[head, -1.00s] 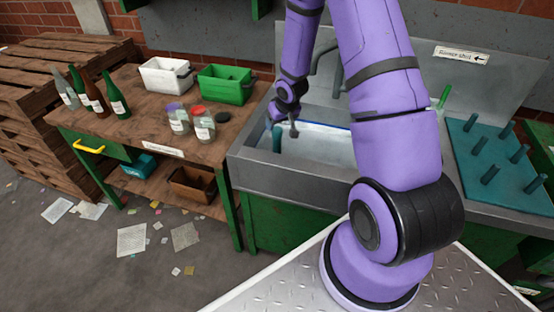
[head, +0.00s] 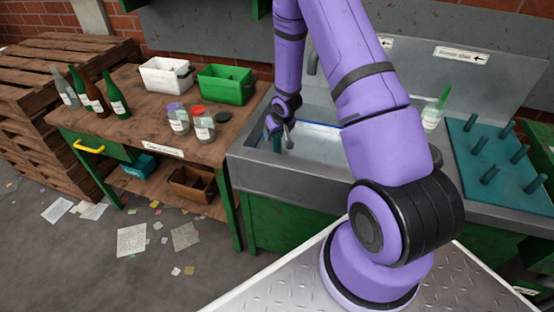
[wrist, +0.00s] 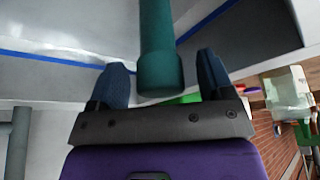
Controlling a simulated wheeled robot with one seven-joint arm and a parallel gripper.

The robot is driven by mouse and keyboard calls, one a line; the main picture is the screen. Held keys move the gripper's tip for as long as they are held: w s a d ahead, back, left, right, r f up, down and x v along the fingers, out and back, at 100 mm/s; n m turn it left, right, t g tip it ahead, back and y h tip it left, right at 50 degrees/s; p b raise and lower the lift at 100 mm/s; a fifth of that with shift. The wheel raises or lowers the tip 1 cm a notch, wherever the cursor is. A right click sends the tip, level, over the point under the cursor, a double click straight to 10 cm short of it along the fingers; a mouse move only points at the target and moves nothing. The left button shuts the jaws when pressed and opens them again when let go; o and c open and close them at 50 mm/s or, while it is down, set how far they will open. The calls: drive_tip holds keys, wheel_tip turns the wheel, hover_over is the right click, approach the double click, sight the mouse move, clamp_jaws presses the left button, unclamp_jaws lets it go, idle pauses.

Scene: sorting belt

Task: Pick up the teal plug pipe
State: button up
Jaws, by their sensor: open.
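The teal plug pipe (head: 277,144) stands upright in the left part of the metal sink (head: 250,166), its lower part hidden by the front wall. My gripper (head: 282,129) is down in the sink at the upper part of the pipe. In the wrist view the pipe (wrist: 157,40) runs in from the top edge, and its wider end lies between the two blue fingers of my gripper (wrist: 164,72). The fingers are apart, with a gap visible on each side of the pipe. I cannot tell its exact depth between them.
A teal peg board (head: 464,150) and a glass with a green brush (head: 432,118) stand right of the sink. A wooden workbench (head: 130,100) with jars, bottles and two bins adjoins on the left. The sink's front and side walls stand close around my gripper.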

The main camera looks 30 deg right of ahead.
clamp_jaws()
drive_tip(key=shift+r, duration=0.15)
